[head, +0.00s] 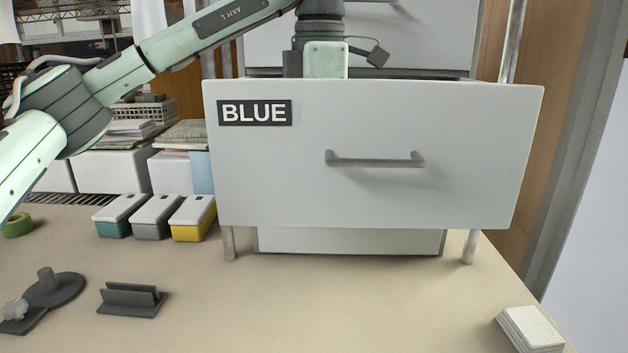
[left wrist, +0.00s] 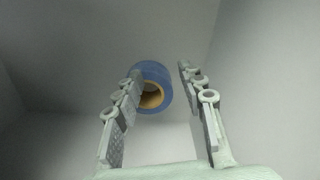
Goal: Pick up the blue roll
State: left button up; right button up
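The blue roll (left wrist: 160,77), with a tan core, lies inside a grey-walled drawer in the left wrist view. My left gripper (left wrist: 158,75) is open, with its fingers pointing down toward the roll. The roll shows between the fingertips, closer to the left finger; I cannot tell whether they touch. In the head view my left arm reaches over the open drawer labelled BLUE (head: 370,200), and its front panel hides the fingers and the roll. My right gripper is in no view.
The drawer front has a grey handle (head: 375,160). Lidded boxes with teal (head: 115,228), grey (head: 152,230) and yellow (head: 188,232) bases stand left of it. A green tape roll (head: 17,226), dark holders (head: 132,299) and a white stack (head: 530,328) lie on the table. The front middle is clear.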

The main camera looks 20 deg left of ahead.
pick_arm(q)
notch_tip(320, 180, down, 4)
jog(key=shift+r, duration=0.1)
jog(key=shift+r, duration=0.1)
jog(key=shift+s, duration=0.1)
grip_shut()
